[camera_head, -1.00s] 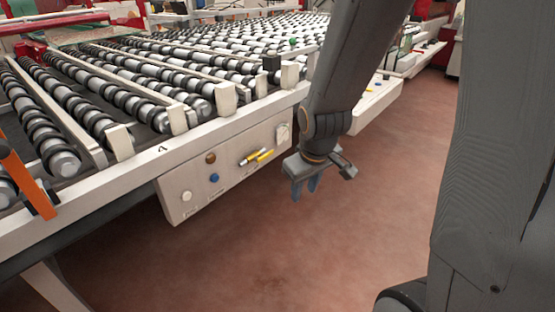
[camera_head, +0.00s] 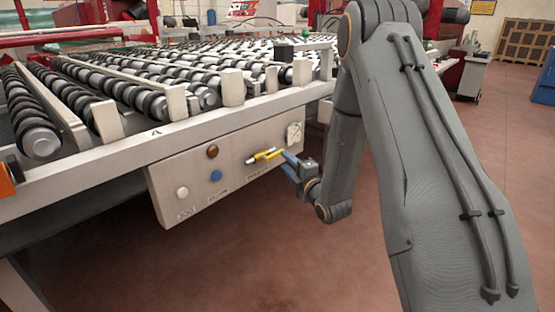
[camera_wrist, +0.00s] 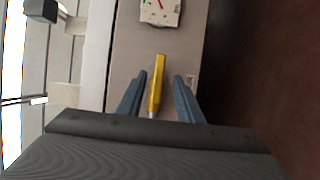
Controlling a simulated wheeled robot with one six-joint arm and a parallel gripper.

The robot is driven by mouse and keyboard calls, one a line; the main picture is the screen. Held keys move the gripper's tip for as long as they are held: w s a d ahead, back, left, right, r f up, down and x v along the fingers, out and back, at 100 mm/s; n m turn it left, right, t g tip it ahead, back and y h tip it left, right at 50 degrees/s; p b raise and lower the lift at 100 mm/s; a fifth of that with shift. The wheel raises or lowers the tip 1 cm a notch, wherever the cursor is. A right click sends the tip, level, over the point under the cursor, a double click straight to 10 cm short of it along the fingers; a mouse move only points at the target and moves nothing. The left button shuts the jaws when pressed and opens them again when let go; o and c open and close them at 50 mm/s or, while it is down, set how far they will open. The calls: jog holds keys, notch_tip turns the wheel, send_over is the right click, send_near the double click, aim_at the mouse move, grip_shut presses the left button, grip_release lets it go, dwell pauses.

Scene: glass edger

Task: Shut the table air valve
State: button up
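The table air valve shows as a yellow handle (camera_head: 265,155) on the right part of the grey control panel (camera_head: 225,185), under the table edge. In the wrist view one yellow handle (camera_wrist: 157,83) lies lengthwise between the two blue fingers. My gripper (camera_head: 288,158) is at the right end of the valve in the head view, its fingers pointing at the panel. In the wrist view my gripper (camera_wrist: 158,82) is open, with a gap on each side of the handle. The fingertips partly hide the valve in the head view.
The panel also carries a white button (camera_head: 182,193), a blue button (camera_head: 216,175), a brown knob (camera_head: 212,152) and a gauge (camera_wrist: 161,11). The roller table (camera_head: 150,137) overhangs the panel. Open red floor lies below and to the right.

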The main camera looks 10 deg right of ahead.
aim_at(278, 155)
jog(key=x, duration=0.7)
jog(key=shift+w+a, duration=0.1)
jog(key=shift+w, duration=0.05)
grip_shut()
